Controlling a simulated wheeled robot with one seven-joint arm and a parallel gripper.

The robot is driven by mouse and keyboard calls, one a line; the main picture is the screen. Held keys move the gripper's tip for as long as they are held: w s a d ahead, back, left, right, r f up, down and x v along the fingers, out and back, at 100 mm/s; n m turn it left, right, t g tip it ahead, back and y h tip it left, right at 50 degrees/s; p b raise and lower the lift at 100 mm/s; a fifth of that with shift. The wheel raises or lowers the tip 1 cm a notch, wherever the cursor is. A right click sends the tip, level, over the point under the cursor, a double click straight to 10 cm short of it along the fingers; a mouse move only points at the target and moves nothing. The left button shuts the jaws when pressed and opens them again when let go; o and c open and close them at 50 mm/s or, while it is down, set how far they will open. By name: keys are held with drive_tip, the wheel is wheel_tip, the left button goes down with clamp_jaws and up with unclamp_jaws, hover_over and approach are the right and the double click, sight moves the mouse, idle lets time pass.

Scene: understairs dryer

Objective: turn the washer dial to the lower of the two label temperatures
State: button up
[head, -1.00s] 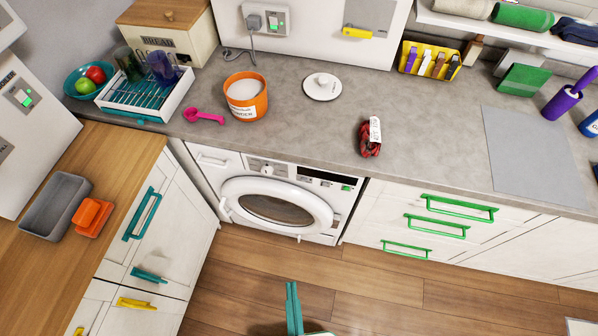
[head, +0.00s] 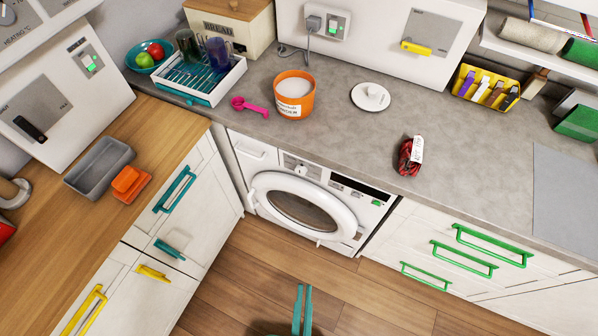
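The white washer (head: 338,240) with a round door stands under the grey counter. Its control panel (head: 302,168) is at the top front, with what looks like a small dial; its setting is too small to read. A dark red bundle (head: 407,160) with a white label (head: 416,149) lies on the counter above the washer's right side. The label's print is not legible. My gripper (head: 302,290) shows as two teal fingers close together at the bottom centre, in front of and apart from the washer. I see nothing held, and the gap between the fingers is unclear.
An orange powder tub (head: 294,97), a pink scoop (head: 248,107) and a white lid (head: 370,97) are on the counter. Drawers with green handles (head: 463,258) are right of the washer; cupboards with teal handles (head: 175,190) are left. The wooden floor before the washer is clear.

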drive_tip(key=o, duration=0.5)
drive_tip(key=shift+a+f, duration=0.1)
drive_tip(key=shift+f, duration=0.1)
drive_tip(key=o, duration=0.4)
drive_tip(key=w+a+f, duration=0.1)
drive_tip(key=w+a+f+m+h, duration=0.2)
drive_tip(key=f, duration=0.1)
drive_tip(key=m+t+h, duration=0.1)
drive_tip(key=m+h, duration=0.1)
drive_tip(key=h, duration=0.2)
approach(300, 172)
drive_tip(key=shift+t, duration=0.3)
drive_tip(key=x, duration=0.8)
drive_tip(key=shift+f, duration=0.35)
drive_tip(key=c, duration=1)
